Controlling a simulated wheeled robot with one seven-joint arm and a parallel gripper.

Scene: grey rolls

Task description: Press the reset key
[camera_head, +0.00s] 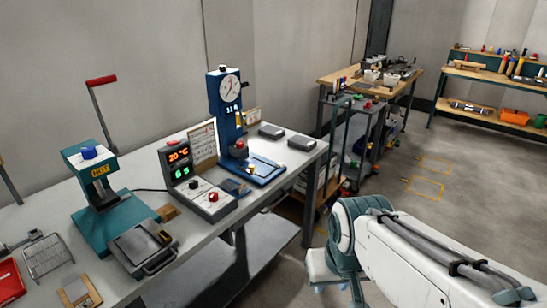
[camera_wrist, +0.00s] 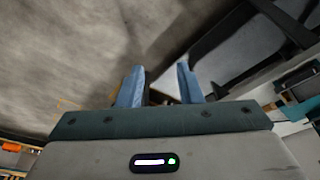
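A grey control box (camera_head: 207,200) sits on the workbench. It has a sloped panel with a red knob or button (camera_head: 213,196), a dark one (camera_head: 193,184) and small pale markings too small to read. A display tower (camera_head: 178,166) at its back shows "20 °C" in orange and "6" digits in green. I cannot tell which control is the reset key. My gripper (camera_wrist: 158,67) is empty, its two blue fingers apart. In the head view it hangs low at the bottom centre, right of the bench and well apart from the box, with its fingertips barely visible.
The workbench (camera_head: 135,182) also bears a teal press (camera_head: 95,185) with a red-handled lever, a blue dial press (camera_head: 230,125), a grey clamp-like device (camera_head: 142,248) and dark blocks (camera_head: 302,143). A cart (camera_head: 365,125) stands behind. Open floor (camera_head: 430,150) lies at right.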

